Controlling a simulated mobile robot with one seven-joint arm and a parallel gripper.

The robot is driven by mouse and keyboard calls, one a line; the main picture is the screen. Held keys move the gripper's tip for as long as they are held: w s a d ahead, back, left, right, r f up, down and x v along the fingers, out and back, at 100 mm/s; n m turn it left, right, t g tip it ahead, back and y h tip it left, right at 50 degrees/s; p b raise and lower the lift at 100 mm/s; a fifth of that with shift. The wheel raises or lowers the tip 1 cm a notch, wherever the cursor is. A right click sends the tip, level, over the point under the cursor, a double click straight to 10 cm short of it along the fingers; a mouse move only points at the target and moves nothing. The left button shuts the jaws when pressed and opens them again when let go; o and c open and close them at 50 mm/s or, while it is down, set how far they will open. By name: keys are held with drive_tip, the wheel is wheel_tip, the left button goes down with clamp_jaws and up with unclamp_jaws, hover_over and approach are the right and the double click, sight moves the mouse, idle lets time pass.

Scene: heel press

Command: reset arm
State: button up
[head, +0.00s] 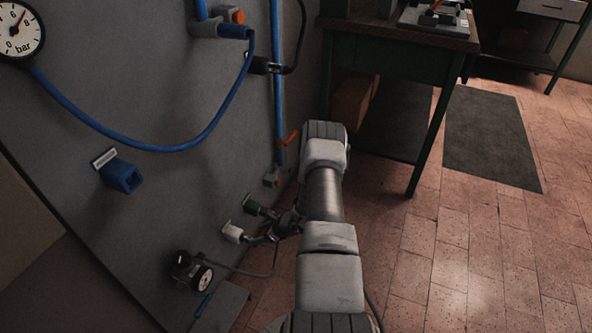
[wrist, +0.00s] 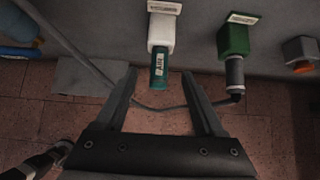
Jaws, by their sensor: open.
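My gripper (wrist: 158,76) is open in the wrist view, its two dark fingers spread. A teal, labelled piece (wrist: 160,70) sits at the lower end of a white socket block (wrist: 160,30), between the fingertips. I see no finger closed on it, and I cannot tell whether they touch. In the head view my arm reaches forward and down, and my gripper (head: 262,234) is low by the grey wall, beside the white block (head: 232,233) and the green block (head: 254,205).
A green block (wrist: 234,40) right of the gripper holds a grey plug (wrist: 235,75) with a cable. A green workbench (head: 390,45) stands ahead right; tiled floor is open at right.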

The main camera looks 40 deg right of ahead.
drive_tip(key=p+v, duration=0.2)
drive_tip(key=v, duration=0.7)
drive_tip(key=shift+s+r, duration=0.2)
drive_tip(key=w+a+r+n+g+y, duration=0.1)
drive_tip(key=w+a+r+n, duration=0.25)
drive_tip(key=r, duration=0.55)
drive_tip(key=w+a+r+n+y, duration=0.15)
drive_tip(key=a+r+n, duration=0.3)
drive_tip(key=r, duration=0.45)
drive_tip(key=s+a+r+n+g, duration=0.1)
drive_tip(key=a+r+n, duration=0.3)
drive_tip(key=r, duration=0.3)
drive_tip(key=a+r+n+g, duration=0.1)
drive_tip(key=a+r+n, duration=0.35)
drive_tip(key=r, duration=0.35)
drive_tip(key=s+a+r+n+g+h, duration=0.2)
drive_tip(key=s+a+r+n, duration=0.6)
drive_tip(key=s+r, duration=0.25)
drive_tip(key=s+r+n+t+h, duration=0.35)
drive_tip(key=s+r+n, duration=0.35)
drive_tip(key=s, duration=0.5)
wheel_tip(320, 180, up, 22)
drive_tip(key=p, duration=2.2)
drive_tip(key=shift+d+g+h+p, duration=0.3)
drive_tip(key=shift+d+g, duration=0.1)
drive_tip(key=shift+g, duration=0.05)
